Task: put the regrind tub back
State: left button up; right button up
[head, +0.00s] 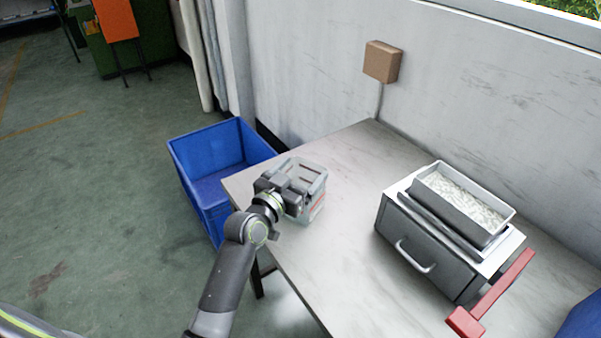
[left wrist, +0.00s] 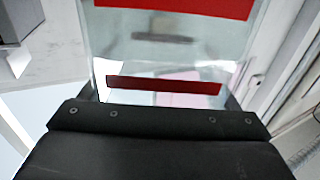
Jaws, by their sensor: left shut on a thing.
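The regrind tub (head: 316,207), a clear box with red markings, is at the left end of the table in the head view. My left gripper (head: 291,190) is shut on it from the near left side and covers part of it. I cannot tell whether the tub touches the tabletop. In the left wrist view the clear tub wall (left wrist: 180,55) with its red bands fills the middle, beyond the dark gripper (left wrist: 160,115). My right gripper is not in view.
The grey table (head: 345,165) is bare in the middle. A grey drawer cabinet (head: 420,255) bears a tray (head: 440,203) of pale granules, with a red handle (head: 500,285) beside it. A blue crate (head: 205,195) stands on the floor left of the table. A wall closes the back.

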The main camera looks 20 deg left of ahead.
pick_arm(q)
jog(key=shift+f, duration=0.15)
jog(key=o, duration=1.5)
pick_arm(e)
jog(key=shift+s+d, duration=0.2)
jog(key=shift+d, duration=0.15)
pick_arm(q)
jog(key=shift+r, duration=0.2)
jog(key=b+v, duration=0.1)
jog(key=v, duration=1.1)
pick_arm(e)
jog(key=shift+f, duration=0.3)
